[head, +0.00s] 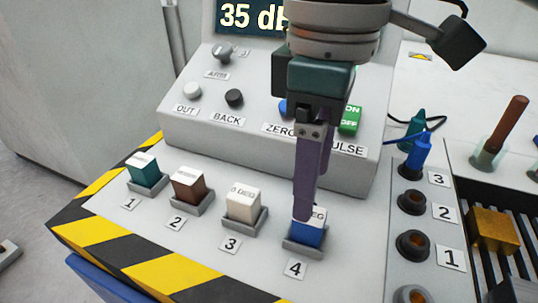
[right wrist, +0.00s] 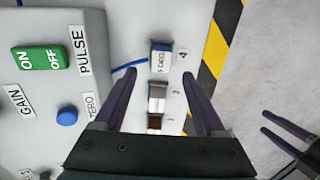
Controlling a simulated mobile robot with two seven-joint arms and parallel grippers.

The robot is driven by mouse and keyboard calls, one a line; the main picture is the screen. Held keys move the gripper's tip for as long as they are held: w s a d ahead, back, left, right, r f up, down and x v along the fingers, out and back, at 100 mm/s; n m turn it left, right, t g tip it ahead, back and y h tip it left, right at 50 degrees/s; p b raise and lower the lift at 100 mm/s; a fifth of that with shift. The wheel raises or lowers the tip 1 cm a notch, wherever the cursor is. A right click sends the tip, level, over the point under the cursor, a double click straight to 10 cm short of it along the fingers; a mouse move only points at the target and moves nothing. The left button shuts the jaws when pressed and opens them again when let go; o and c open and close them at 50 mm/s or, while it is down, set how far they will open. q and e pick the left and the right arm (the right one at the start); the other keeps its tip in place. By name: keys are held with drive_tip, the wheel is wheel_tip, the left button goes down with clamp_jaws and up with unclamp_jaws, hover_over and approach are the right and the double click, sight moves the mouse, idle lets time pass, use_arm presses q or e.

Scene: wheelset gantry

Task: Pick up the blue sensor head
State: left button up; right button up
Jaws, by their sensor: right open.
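The blue sensor head (head: 308,236) is a small block with a white labelled top, seated in the grey holder (head: 303,247) numbered 4. It also shows in the right wrist view (right wrist: 160,62), ahead between the fingers. My right gripper (head: 305,217) points down over it, open; in the head view its fingers hide part of the block. In the right wrist view the two purple fingertips (right wrist: 159,73) stand apart with nothing gripped. I cannot tell the exact height gap. My left gripper (right wrist: 264,121) shows at the right of the right wrist view, fingers apart and empty.
Teal (head: 145,178), brown (head: 189,186) and white (head: 242,205) blocks sit in holders 1 to 3. A control panel (head: 260,160) with knobs and buttons rises behind. Sockets (head: 413,245) with a blue plug (head: 421,155) stand right. Striped edging (head: 130,262) borders the table front.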

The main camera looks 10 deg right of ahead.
sight(308, 227)
drive_tip(key=f+b, duration=0.1)
drive_tip(key=f, duration=0.2)
drive_tip(key=f+b, duration=0.1)
drive_tip(key=f, duration=0.3)
drive_tip(key=shift+s+d, duration=0.1)
drive_tip(key=shift+s, duration=0.1)
drive_tip(key=shift+r, duration=0.1)
drive_tip(key=shift+c, duration=0.2)
clamp_jaws()
